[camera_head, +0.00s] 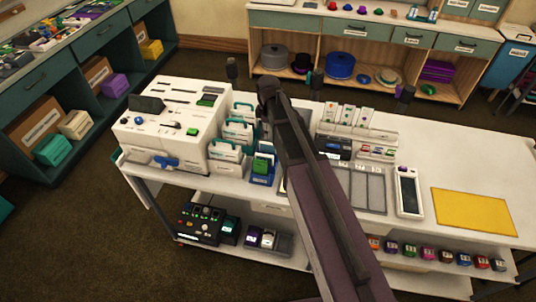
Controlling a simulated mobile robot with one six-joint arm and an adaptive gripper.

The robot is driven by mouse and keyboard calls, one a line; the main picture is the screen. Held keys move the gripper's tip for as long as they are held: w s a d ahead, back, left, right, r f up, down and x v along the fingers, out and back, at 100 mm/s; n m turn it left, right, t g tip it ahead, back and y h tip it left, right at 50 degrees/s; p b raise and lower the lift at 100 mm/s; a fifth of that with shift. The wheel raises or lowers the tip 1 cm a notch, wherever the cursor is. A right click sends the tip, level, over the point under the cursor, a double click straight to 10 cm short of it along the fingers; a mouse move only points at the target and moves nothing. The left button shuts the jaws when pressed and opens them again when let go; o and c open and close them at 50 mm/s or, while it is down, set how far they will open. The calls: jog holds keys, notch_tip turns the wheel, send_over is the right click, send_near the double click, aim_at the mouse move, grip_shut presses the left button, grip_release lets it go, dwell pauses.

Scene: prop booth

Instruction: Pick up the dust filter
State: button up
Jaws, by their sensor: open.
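I cannot pick out a dust filter for certain. Several white pieces with teal frames (238,131) stand in a row on the white worktop, just right of a large white machine (172,120); their labels are too small to read. Blue and green upright pieces (262,168) stand in front of them. My dark arm rises from the bottom edge across the middle of the worktop and hides part of it. Its upper joint shows near the row of teal-framed pieces. My gripper cannot be made out; the arm seems to hide it.
A grey sectioned tray (364,188), a handheld device (408,192) and a yellow mat (474,211) lie on the right of the worktop. A black control box (200,224) sits on the lower shelf. Green cabinets (68,88) stand left and wooden shelving (356,66) behind, with open floor between.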

aim_at(268, 143)
jog(key=shift+f+b, duration=0.55)
jog(key=shift+f, duration=0.25)
jog(key=f+b, duration=0.3)
jog(key=shift+s+a+f, duration=0.1)
jog(key=shift+s+f, duration=0.1)
jog(key=shift+s, duration=0.1)
jog(key=shift+f+b, duration=0.9)
jog(key=shift+b, duration=0.2)
jog(key=shift+c, duration=0.2)
grip_shut()
